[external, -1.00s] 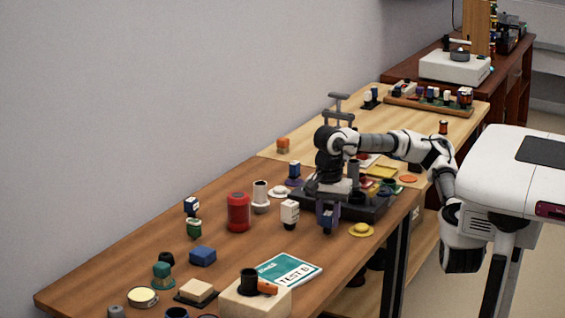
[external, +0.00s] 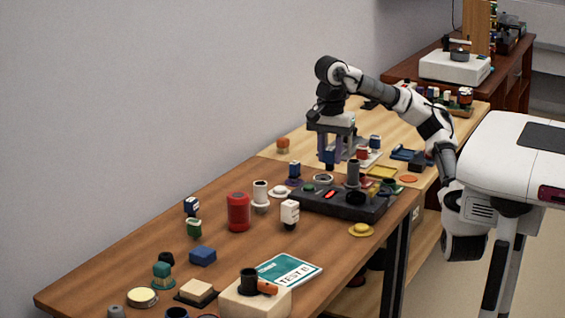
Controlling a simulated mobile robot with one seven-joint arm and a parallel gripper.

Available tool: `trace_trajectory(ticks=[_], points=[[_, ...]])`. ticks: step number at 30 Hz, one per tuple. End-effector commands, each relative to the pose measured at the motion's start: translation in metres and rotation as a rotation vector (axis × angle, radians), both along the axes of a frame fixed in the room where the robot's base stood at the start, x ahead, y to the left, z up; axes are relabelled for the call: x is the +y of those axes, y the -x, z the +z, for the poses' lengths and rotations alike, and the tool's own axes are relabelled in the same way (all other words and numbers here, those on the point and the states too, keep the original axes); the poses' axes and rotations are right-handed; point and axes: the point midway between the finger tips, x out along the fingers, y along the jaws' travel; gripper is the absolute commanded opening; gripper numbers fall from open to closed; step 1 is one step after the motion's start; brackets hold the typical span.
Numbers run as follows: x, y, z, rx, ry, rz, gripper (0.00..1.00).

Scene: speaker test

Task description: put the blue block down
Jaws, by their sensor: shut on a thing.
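My gripper (external: 333,157) points down above the far end of the black tray (external: 312,206), in the external view. It is shut on a small dark blue block (external: 329,162), which shows low between the fingers; the fingers hide part of it. The block appears to be held above the surface, though the exact gap is hard to tell. Another blue block (external: 203,256) lies alone on the brown table.
The black tray carries a grey cylinder (external: 353,172) and several small parts. A red canister (external: 238,212), a white block (external: 290,212) and a yellow hat-shaped piece (external: 361,230) stand nearby. A booklet (external: 288,270) lies in front.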

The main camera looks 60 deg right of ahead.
Motion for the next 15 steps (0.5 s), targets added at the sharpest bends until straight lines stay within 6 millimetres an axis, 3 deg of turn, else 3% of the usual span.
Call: trace_trajectory(ticks=[5, 8, 15], points=[[0.009, -0.003, 0.005, 0.001, -0.001, 0.056, 0.06], [0.030, -0.008, 0.011, 0.002, -0.004, 0.182, 0.06], [0.117, -0.018, 0.028, 0.002, -0.007, 0.703, 0.06]])
